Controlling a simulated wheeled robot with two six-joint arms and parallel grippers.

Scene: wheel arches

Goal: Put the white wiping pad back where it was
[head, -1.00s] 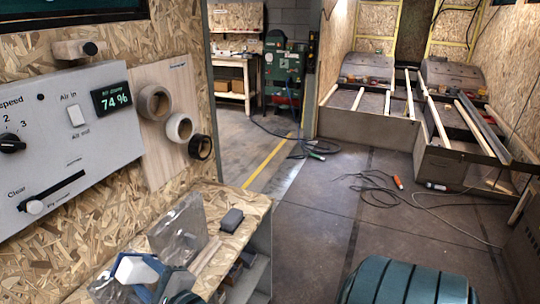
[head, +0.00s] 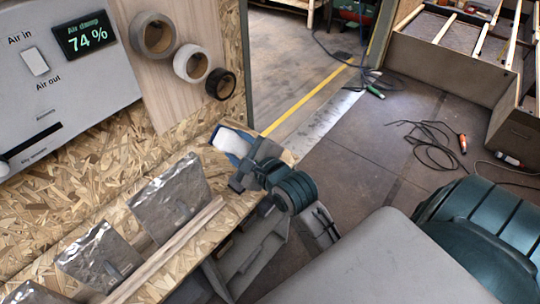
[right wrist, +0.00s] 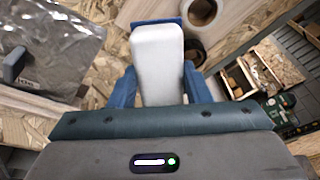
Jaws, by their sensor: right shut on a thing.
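The white wiping pad (head: 228,139) is in my right gripper (head: 243,150), above the far end of the wooden ledge (head: 210,245). In the right wrist view the pad (right wrist: 158,60) is a white rounded block with a blue strip at its far edge. It sits between the blue fingers of my right gripper (right wrist: 158,78), which is shut on it. I cannot tell whether the pad touches the ledge. My left gripper is not in view.
Clear bags (head: 170,200) stand along the ledge beside a wooden strip (head: 165,255). Tape rolls (head: 190,63) hang on the wall board above the pad. A control panel (head: 60,75) is at left. Cables (head: 435,145) lie on the open floor at right.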

